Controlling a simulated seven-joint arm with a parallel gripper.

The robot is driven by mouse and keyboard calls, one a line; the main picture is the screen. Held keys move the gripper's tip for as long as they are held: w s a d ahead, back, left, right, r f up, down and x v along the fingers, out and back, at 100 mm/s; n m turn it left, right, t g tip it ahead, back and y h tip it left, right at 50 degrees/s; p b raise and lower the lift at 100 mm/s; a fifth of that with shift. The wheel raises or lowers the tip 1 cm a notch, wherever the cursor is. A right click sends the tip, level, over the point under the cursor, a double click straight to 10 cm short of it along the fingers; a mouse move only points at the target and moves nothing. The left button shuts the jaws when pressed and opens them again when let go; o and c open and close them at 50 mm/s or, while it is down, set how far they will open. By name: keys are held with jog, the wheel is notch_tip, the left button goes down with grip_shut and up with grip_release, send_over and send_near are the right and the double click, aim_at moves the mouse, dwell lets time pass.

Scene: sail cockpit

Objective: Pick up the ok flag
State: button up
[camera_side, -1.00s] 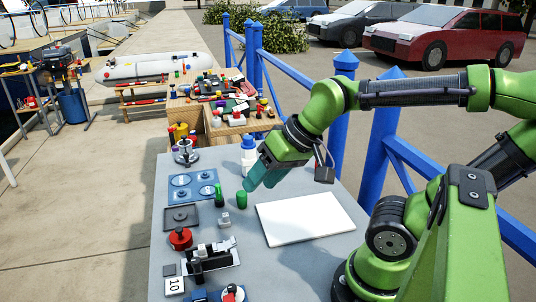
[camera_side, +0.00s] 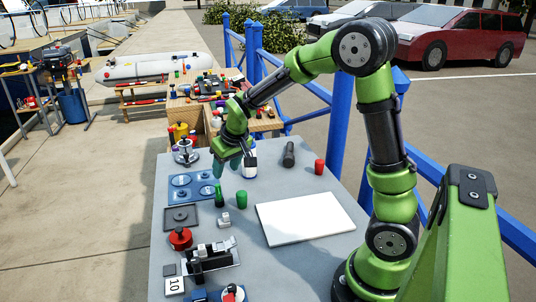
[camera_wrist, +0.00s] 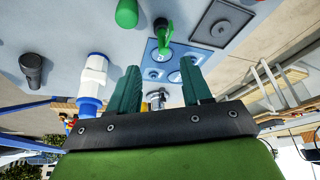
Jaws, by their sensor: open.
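A small green piece with a dark base, probably the ok flag (camera_side: 219,196), stands on the grey table beside the blue plate. In the wrist view the green piece (camera_wrist: 166,38) lies ahead of my fingertips; no lettering is readable. My gripper (camera_side: 226,168) is open and empty, pointing down above the table behind the green piece and apart from it. In the wrist view my gripper's (camera_wrist: 160,66) two teal fingers are spread wide with nothing between them.
A green cup (camera_side: 241,200) stands just right of the green piece. A white bottle with a blue cap (camera_wrist: 93,80) is close beside my gripper. The blue plate (camera_side: 180,195), white board (camera_side: 305,218), red cup (camera_side: 319,167) and black cylinder (camera_side: 288,154) are also on the table.

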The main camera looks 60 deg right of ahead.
aim_at(218, 185)
jog(key=x, duration=0.7)
jog(key=w+x, duration=0.1)
jog(key=x, duration=0.3)
jog(key=shift+r, duration=0.15)
grip_shut()
